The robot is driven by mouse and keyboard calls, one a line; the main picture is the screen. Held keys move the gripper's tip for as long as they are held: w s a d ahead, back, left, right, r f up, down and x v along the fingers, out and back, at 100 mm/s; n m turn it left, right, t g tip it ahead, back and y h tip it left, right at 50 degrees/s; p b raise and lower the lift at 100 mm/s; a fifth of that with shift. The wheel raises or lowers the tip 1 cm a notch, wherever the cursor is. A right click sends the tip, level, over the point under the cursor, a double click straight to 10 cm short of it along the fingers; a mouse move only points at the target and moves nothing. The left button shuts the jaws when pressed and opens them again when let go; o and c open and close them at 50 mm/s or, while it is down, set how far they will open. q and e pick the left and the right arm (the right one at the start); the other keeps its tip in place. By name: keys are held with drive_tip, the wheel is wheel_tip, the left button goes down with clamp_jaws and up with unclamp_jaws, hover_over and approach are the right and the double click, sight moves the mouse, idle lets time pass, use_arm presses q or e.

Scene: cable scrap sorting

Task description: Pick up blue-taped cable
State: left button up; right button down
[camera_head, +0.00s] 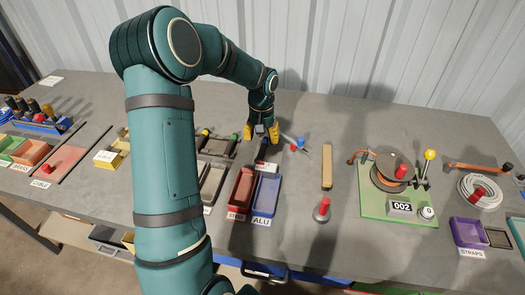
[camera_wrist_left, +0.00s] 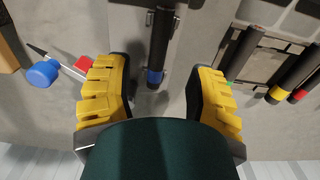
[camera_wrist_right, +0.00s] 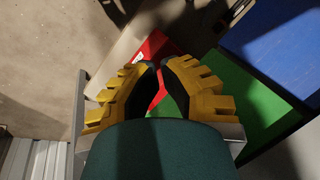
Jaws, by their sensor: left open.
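The blue-taped cable (camera_wrist_left: 158,45) is a thick black piece with a blue band near its end, lying on the grey table in the left wrist view. My left gripper (camera_head: 262,132) is open and empty. It points down over the table behind the red and blue trays. In the left wrist view, the blue band (camera_wrist_left: 154,77) lies between the open yellow fingers (camera_wrist_left: 163,80), apart from both. My right gripper (camera_wrist_right: 159,68) shows only in its wrist view, its fingertips close together with a narrow gap. Nothing is seen held in it.
Black cables with green (camera_head: 233,137) and yellow (camera_head: 205,132) bands lie to the left on a rack. A screwdriver-like tool (camera_wrist_left: 42,73) lies near the gripper. The red tray (camera_head: 241,190) and blue ALU tray (camera_head: 266,194) stand in front. A green reel board (camera_head: 390,207) is at right.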

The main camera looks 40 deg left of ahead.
sight(262, 148)
use_arm(q)
drive_tip(key=f, duration=0.1)
drive_tip(key=f+b, duration=0.1)
drive_tip(key=f, duration=0.3)
drive_tip(key=shift+w+a+f, duration=0.1)
drive_tip(key=shift+w+f, duration=0.05)
drive_tip(key=shift+w, duration=0.15)
clamp_jaws()
